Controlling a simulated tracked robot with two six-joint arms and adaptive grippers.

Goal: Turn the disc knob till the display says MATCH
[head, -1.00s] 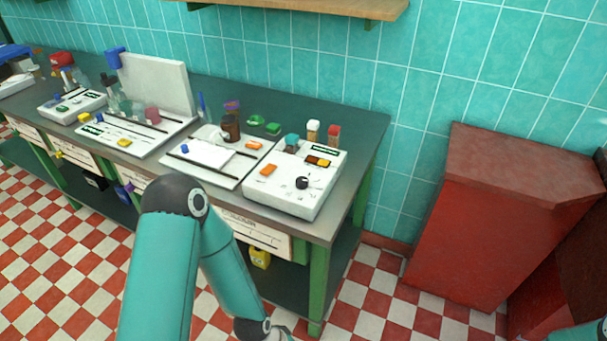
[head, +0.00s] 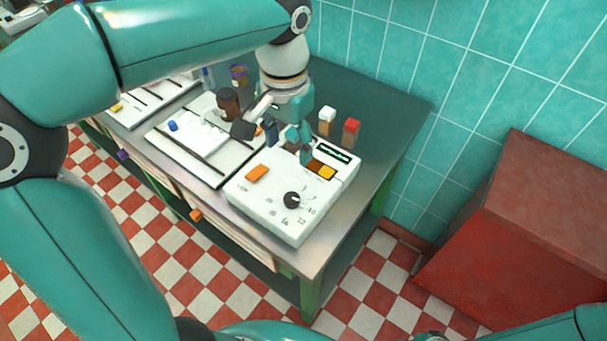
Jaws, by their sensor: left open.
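The black disc knob (head: 292,199) sits on the sloping top of a white control box (head: 262,205), with printed marks and numbers around it. The box's dark display (head: 334,152) shows greenish characters too small to read. My left gripper (head: 275,142) reaches over from the upper left and hangs near the back left of the box, with its fingers apart. It is away from the knob, touching nothing that I can make out. It partly hides the box's back edge. My right gripper does not show; only teal arm parts lie along the bottom edge.
The box also bears an orange button (head: 257,172) and a yellow button (head: 327,172). White-topped (head: 327,121) and red-topped (head: 350,131) blocks stand behind it. A red cabinet (head: 500,240) stands right.

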